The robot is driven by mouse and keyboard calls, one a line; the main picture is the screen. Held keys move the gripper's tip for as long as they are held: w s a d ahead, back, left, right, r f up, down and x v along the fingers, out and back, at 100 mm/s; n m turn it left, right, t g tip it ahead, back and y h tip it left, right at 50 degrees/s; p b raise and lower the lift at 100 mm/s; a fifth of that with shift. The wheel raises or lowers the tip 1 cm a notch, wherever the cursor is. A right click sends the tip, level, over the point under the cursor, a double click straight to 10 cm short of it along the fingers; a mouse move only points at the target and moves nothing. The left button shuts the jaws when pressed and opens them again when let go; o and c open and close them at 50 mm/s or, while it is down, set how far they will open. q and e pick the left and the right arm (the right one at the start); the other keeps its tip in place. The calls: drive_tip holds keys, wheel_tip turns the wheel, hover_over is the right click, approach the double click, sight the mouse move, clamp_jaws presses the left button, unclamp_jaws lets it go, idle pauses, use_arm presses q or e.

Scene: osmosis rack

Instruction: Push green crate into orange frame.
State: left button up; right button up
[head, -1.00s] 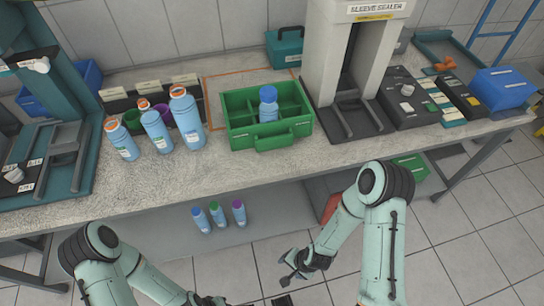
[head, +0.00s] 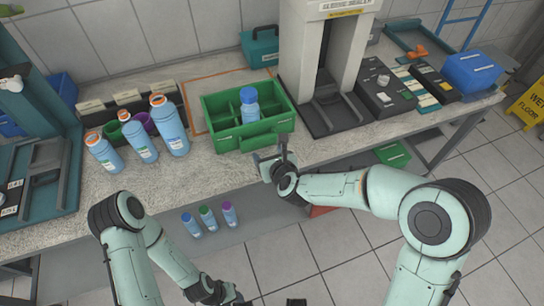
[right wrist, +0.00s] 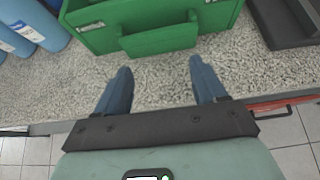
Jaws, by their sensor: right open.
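The green crate (head: 284,124) stands on the bench, with a blue bottle (head: 250,106) upright in one compartment. The orange frame (head: 205,76) is a thin outline on the bench behind and left of the crate. The crate appears to hide its front right part. My right gripper (head: 274,154) is at the bench's front edge, just in front of the crate. In the right wrist view its fingers (right wrist: 158,72) are apart and empty, pointing at the crate's front handle (right wrist: 158,40) with a gap between. My left gripper (head: 230,294) is low in front of the bench; its jaws are unclear.
Several blue bottles (head: 170,128) stand left of the crate. The sealer (head: 300,60) stands close to its right. A teal box (head: 262,46) is at the wall behind. Small bottles (head: 208,217) stand on the lower shelf.

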sight(257, 133)
drive_tip(key=x, duration=0.3)
drive_tip(key=f+x, duration=0.1)
drive_tip(key=x, duration=0.1)
drive_tip(key=shift+s+d+f, duration=0.1)
drive_tip(key=shift+s+f, duration=0.05)
drive_tip(key=shift+w+a+p, duration=0.15)
drive_tip(key=shift+w+a, duration=0.1)
drive_tip(key=shift+w, duration=0.5)
drive_tip(key=shift+w+a+p, duration=0.2)
drive_tip(key=shift+w, duration=0.55)
drive_tip(key=shift+w+a+p, duration=0.15)
drive_tip(key=shift+w+a, duration=0.1)
drive_tip(key=shift+w, duration=0.5)
drive_tip(key=shift+w+a, duration=0.3)
drive_tip(key=shift+w, duration=0.6)
use_arm(q)
drive_tip(key=shift+w+r+p, duration=0.3)
drive_tip(key=shift+w+r, duration=0.1)
drive_tip(key=shift+r, duration=0.25)
drive_tip(key=shift+w+r+p, duration=0.25)
drive_tip(key=shift+w+r, duration=0.15)
drive_tip(key=shift+r, duration=0.2)
use_arm(e)
drive_tip(key=shift+w+a, duration=0.3)
drive_tip(key=shift+w, duration=0.65)
